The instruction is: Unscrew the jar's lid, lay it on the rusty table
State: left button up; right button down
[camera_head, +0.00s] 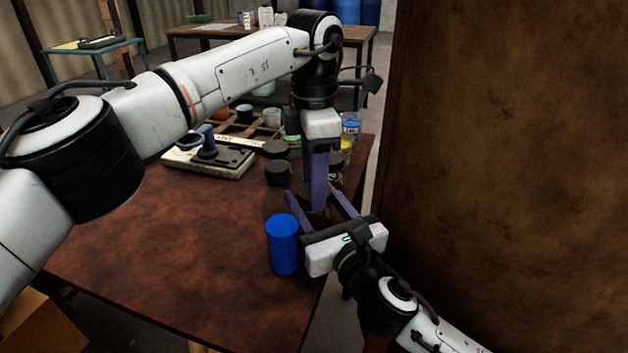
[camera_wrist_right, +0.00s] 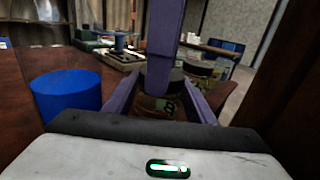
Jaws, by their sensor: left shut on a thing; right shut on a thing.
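The jar (camera_wrist_right: 155,108) is a brownish glass one with a label and a dark lid (camera_wrist_right: 177,75). It stands upright at the right edge of the rusty table (camera_head: 175,235). My right gripper (camera_head: 320,212) comes in from the lower right and is shut on the jar's body, one purple finger on each side. My left gripper (camera_head: 317,200) reaches straight down from above and is shut on the lid; its purple finger also shows in the right wrist view (camera_wrist_right: 165,40). In the head view the fingers hide most of the jar and lid. The lid appears to be on the jar.
A blue cylinder (camera_head: 284,248) stands close beside the jar. Several dark-lidded jars (camera_head: 278,173) and a board with a blue-handled device (camera_head: 208,158) are behind. A tall brown panel (camera_head: 500,150) borders the right side. The table's front left is clear.

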pick_arm(q)
jog(key=n, duration=0.8)
jog(key=shift+s+d, duration=0.1)
